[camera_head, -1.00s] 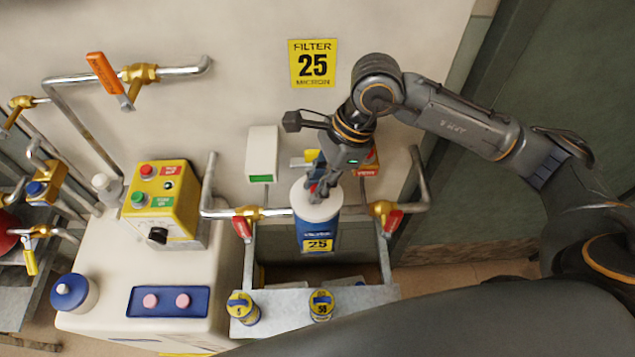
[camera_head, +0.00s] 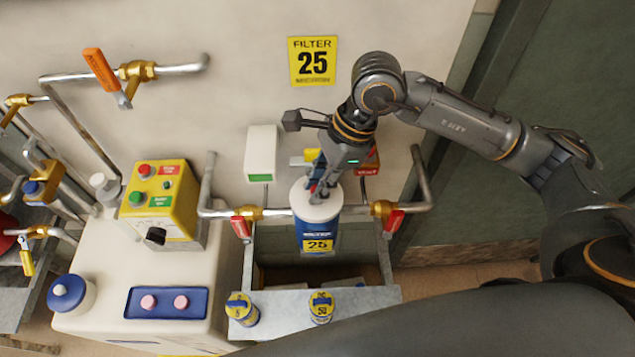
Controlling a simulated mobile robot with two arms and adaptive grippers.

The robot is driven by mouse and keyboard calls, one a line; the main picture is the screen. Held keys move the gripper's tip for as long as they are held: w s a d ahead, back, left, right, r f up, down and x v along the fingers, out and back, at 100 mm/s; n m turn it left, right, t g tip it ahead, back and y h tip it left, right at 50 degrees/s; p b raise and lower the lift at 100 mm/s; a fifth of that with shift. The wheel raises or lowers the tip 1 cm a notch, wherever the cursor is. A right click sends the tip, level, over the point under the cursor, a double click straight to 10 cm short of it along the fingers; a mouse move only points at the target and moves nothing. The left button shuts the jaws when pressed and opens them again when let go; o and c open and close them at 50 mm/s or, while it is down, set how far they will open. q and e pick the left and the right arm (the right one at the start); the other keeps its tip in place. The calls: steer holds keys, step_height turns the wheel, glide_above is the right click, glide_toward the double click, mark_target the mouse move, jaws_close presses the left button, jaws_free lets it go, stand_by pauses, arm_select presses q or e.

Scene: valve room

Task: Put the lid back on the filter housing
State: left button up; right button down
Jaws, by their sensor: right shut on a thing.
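The filter housing (camera_head: 317,233) is a blue cylinder with a yellow "25" label, between two pipe ends on the wall. A white round lid (camera_head: 309,212) covers its top, with no clear gap seen between them; I cannot tell whether it is fully seated. My right gripper (camera_head: 320,195) points down from above and is shut on the lid at its middle. The fingers hide the part they hold. My left gripper is not in view.
Red-handled valves (camera_head: 241,229) (camera_head: 393,222) flank the housing. Below is a metal shelf (camera_head: 280,303) with two small labelled cans (camera_head: 242,308) (camera_head: 321,307). A yellow control box (camera_head: 160,203) stands on a white cabinet (camera_head: 90,325) at left. A yellow "FILTER 25" sign (camera_head: 313,62) is above.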

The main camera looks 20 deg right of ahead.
steer(key=shift+b, duration=0.4)
stand_by(0.6)
stand_by(0.3)
steer(key=c, duration=1.1)
jaws_free()
steer(key=shift+c, duration=0.2)
steer(key=shift+o, duration=0.2)
steer(key=o, duration=0.4)
steer(key=shift+o, duration=0.2)
steer(key=shift+r, duration=0.1)
steer(key=shift+r+p, duration=1.65)
steer(key=shift+r, duration=1.75)
